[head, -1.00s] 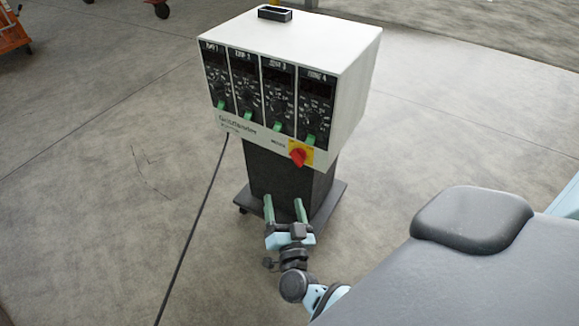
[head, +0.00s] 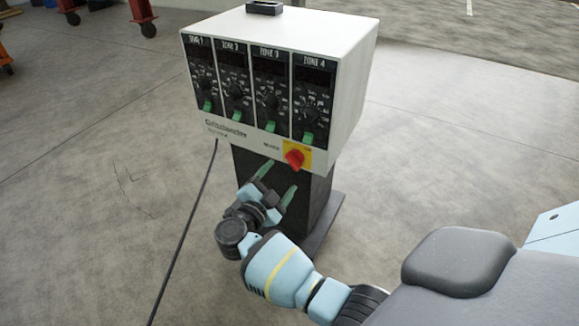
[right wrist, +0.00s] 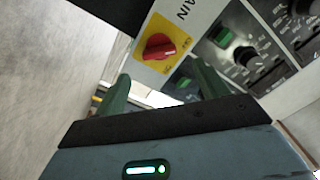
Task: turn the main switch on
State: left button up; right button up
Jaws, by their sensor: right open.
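The main switch (head: 294,159) is a red rotary knob on a yellow plate, low on the right of the white control box's (head: 345,80) front. My left gripper is not in view.
Several black zone panels with dials and green switches (head: 307,138) fill the box's front. A black cable (head: 185,240) runs down to the floor at left. Open concrete floor lies around.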

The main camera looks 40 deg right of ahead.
aim_at(291, 164)
jog(key=b+x, duration=0.1)
jog(key=x, duration=0.5)
jog(key=shift+w+d, duration=0.1)
jog(key=shift+d, duration=0.1)
jog(key=shift+c, duration=0.3)
jog(key=c, duration=0.9)
